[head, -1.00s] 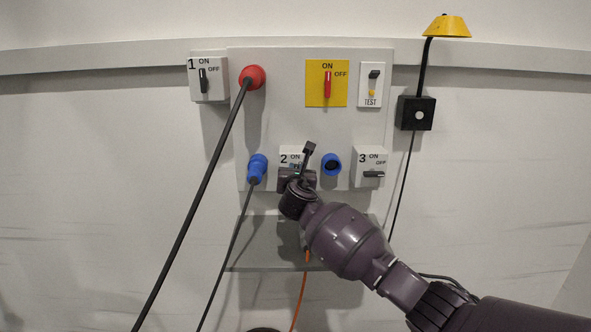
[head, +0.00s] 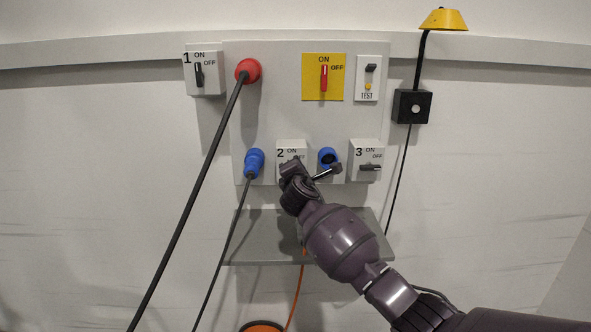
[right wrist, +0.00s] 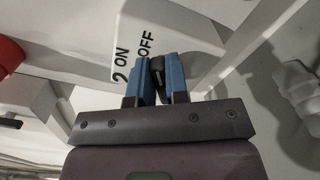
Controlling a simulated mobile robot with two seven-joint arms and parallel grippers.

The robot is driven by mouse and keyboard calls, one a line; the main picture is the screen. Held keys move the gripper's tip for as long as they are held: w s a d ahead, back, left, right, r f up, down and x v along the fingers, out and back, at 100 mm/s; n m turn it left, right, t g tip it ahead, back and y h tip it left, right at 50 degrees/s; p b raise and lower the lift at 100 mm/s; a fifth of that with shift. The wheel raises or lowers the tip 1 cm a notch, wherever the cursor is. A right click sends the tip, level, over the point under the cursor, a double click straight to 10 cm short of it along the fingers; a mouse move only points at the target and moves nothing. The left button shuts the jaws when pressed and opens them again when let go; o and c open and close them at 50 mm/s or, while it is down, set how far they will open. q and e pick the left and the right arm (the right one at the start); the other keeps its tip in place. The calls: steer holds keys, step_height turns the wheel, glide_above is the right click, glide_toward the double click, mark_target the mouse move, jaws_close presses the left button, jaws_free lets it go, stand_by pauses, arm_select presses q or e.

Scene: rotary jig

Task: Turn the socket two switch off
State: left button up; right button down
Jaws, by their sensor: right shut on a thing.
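Socket two's switch box (head: 283,147) is a white box marked 2, ON and OFF, low in the middle of the grey panel. My right gripper (head: 291,168) covers its lower part in the head view. In the right wrist view the box (right wrist: 185,25) shows its lettering turned sideways. There the two blue fingers of my right gripper (right wrist: 158,82) are closed on both sides of the black switch handle (right wrist: 157,70). The handle appears to lie crosswise to the box, roughly level with the lettering. My left gripper is not in view.
Blue socket (head: 327,157) is right of switch two, close to my right wrist. Blue plug (head: 254,162) is to its left. Switch box three (head: 362,150), switch box one (head: 207,84), red plug (head: 248,70) and yellow plate switch (head: 323,85) surround it. A grey shelf (head: 245,245) lies below.

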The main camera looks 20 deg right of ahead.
steer(key=shift+d+f+m+b, duration=0.15)
steer(key=shift+m+b, duration=0.1)
steer(key=shift+m, duration=0.75)
steer(key=shift+a+f+m+b, duration=0.15)
steer(key=shift+m+b, duration=0.15)
steer(key=shift+m, duration=0.7)
steer(key=shift+d+f+m+b, duration=0.15)
steer(key=shift+m+b, duration=0.1)
steer(key=shift+m, duration=0.75)
steer(key=c, duration=1.2)
jaws_free()
steer(key=shift+o, duration=0.4)
steer(key=shift+s, duration=0.1)
steer(key=v, duration=1.1)
